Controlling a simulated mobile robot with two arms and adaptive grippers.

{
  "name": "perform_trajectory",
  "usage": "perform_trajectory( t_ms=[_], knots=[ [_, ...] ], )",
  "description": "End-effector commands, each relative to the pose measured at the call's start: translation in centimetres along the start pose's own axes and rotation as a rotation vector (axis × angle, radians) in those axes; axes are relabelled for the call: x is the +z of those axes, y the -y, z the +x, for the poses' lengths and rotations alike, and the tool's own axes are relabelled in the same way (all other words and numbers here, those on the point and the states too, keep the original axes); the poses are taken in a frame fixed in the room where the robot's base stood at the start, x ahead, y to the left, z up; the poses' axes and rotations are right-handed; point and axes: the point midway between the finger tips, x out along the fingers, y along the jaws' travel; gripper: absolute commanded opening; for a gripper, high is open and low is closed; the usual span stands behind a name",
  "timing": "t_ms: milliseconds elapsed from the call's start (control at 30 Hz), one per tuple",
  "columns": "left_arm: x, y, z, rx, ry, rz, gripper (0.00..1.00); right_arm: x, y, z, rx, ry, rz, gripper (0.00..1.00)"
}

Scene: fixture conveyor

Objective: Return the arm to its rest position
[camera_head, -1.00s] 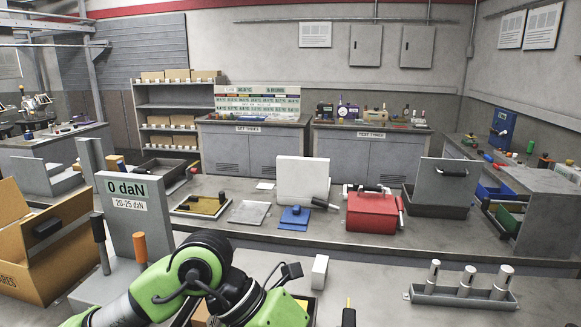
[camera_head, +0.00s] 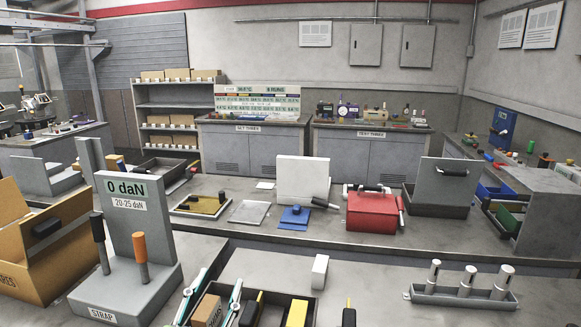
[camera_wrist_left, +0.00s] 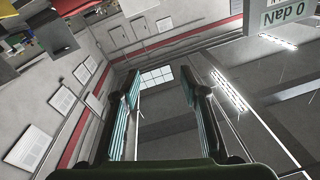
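My left gripper (camera_head: 220,279) shows at the bottom of the head view as two upright fingers with teal pads. They stand apart in front of the dark tray of parts. In the left wrist view the two fingers (camera_wrist_left: 160,88) are spread, with nothing between them. That view looks up past the fingers to the walls and ceiling. The rest of my left arm is out of the head view. My right gripper is in neither view.
The grey STRAP stand (camera_head: 130,292) with two handles and a 0 daN panel is at left, beside a brown box (camera_head: 45,255). A dark tray (camera_head: 262,297) holds parts. A white block (camera_head: 320,271) and a rack of metal cylinders (camera_head: 460,298) stand right.

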Motion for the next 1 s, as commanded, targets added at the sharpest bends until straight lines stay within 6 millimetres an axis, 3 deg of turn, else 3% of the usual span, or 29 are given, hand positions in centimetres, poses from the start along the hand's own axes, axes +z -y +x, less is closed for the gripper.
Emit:
perform_trajectory(
  t_ms=[33, 100, 200, 300, 400, 500, 733, 1000],
  knots=[
    [3.9, 0.4, -1.3, -0.012, 0.128, -0.024, 0.40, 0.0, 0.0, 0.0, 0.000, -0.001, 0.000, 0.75],
    [8.8, 0.6, -3.4, -0.018, 0.299, -0.050, 0.40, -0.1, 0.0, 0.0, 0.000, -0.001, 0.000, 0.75],
    [15.0, 0.3, -7.5, -0.008, 0.536, -0.080, 0.40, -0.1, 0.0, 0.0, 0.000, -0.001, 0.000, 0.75],
    [19.9, -0.3, -12.4, 0.018, 0.749, -0.103, 0.40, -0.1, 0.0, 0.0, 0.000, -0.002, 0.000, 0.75],
    [23.3, -1.1, -17.1, 0.054, 0.925, -0.120, 0.40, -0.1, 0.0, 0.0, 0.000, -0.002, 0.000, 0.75],
    [25.4, -2.0, -21.3, 0.093, 1.068, -0.135, 0.40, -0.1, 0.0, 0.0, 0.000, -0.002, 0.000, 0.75],
    [28.1, -3.7, -30.4, 0.192, 1.346, -0.163, 0.40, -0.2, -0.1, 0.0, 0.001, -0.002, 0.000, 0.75],
    [36.2, -5.9, -29.3, 0.201, 1.373, -0.157, 0.40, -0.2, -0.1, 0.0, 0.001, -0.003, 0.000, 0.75]
  ],
)
